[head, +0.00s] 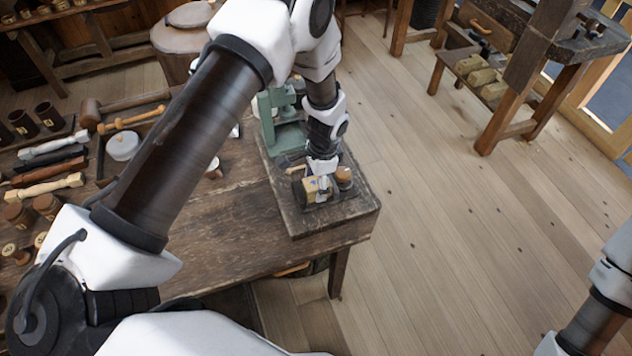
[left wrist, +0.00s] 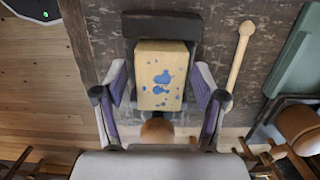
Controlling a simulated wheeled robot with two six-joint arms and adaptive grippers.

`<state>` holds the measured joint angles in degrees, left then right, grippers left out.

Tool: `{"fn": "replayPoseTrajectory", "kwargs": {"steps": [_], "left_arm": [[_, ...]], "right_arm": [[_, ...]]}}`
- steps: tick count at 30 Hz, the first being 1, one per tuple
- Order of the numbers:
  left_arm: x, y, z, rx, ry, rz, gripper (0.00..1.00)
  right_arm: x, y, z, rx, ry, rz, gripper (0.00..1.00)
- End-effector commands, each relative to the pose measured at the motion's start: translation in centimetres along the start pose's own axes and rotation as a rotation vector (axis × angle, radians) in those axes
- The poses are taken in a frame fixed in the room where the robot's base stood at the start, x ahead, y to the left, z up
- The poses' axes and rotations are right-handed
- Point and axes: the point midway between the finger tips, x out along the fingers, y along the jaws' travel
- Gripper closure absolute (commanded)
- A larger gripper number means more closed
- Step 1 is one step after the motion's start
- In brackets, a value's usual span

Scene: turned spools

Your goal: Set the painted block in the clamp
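The painted block (head: 311,185), pale wood with blue blotches, is at the clamp near the front right corner of the bench. In the left wrist view the block (left wrist: 163,78) lies between a dark jaw (left wrist: 160,24) and a round wooden knob (left wrist: 157,130). My left gripper (head: 322,186) points down over it. Its fingers (left wrist: 160,92) stand on either side of the block with narrow dark gaps, so they look open around it. The block's underside and its seating in the clamp (head: 343,175) are hidden. My right gripper is outside the view.
A green vise-like tool (head: 282,125) stands just behind the clamp on the dark board (head: 310,228). A pale wooden stick (left wrist: 240,55) lies beside the block. Turned spools, a mallet (head: 92,112) and other tools crowd the bench's left. Open floor lies to the right.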

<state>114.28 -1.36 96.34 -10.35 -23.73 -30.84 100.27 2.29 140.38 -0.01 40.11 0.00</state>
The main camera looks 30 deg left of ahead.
Motion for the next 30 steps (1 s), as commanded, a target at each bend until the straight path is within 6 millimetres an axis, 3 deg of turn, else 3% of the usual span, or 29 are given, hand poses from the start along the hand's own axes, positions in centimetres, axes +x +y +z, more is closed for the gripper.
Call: {"fn": "replayPoseTrajectory", "kwargs": {"steps": [11, 24, 30], "left_arm": [[-0.9, 0.0, -0.1, -0.001, 0.002, -0.002, 0.28], [-10.9, 0.0, 0.0, -0.001, 0.002, -0.002, 0.28], [-12.3, 0.0, 0.0, 0.0, 0.0, 0.0, 0.28]], "right_arm": [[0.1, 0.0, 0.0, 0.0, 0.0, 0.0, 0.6], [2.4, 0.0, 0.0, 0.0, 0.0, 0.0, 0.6], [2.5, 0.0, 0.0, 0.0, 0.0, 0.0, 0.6]]}}
